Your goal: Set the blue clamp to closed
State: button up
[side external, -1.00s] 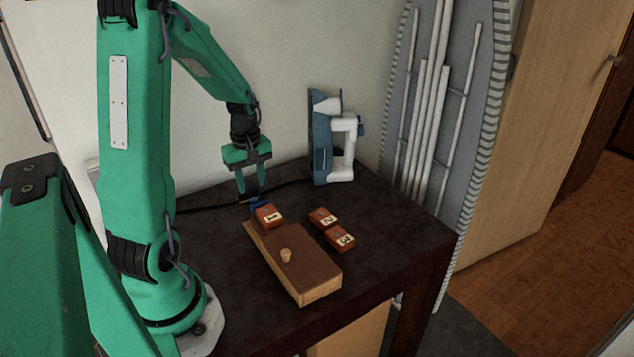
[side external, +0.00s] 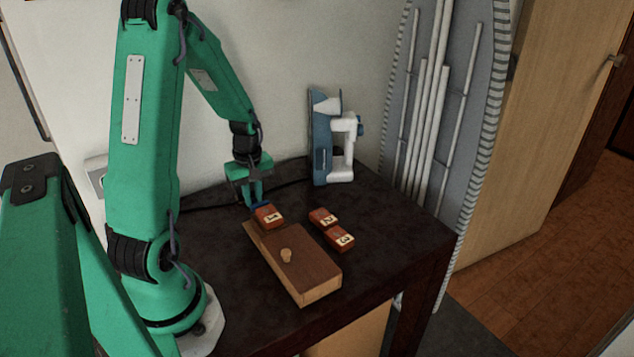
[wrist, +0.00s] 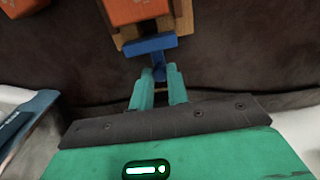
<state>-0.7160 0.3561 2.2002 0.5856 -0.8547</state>
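The blue clamp (side external: 258,206) is at the far end of the wooden board (side external: 306,280), just behind the orange block marked 1 (side external: 269,217). In the wrist view the clamp (wrist: 150,45) shows as a blue crossbar with a short stem pointing towards me. My gripper (side external: 252,203) is low at the far end of the board. In the wrist view my gripper (wrist: 158,75) has its two green fingers close together around the stem, with the crossbar beyond the tips. It looks shut on the stem. The contact is partly hidden.
Two more orange blocks, marked 2 (side external: 323,218) and 3 (side external: 340,239), lie right of the board. A wooden peg (side external: 286,256) stands on the board. A blue and white iron (side external: 331,140) stands at the back of the dark table (side external: 395,235), whose right side is clear.

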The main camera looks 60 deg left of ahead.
jog(key=shift+d, duration=0.1)
grip_shut()
jog(key=shift+d, duration=1.45)
jog(key=o, duration=0.8)
grip_release()
jog(key=shift+r, duration=0.2)
notch_tip(320, 180, up, 8)
jog(key=shift+f, duration=0.25)
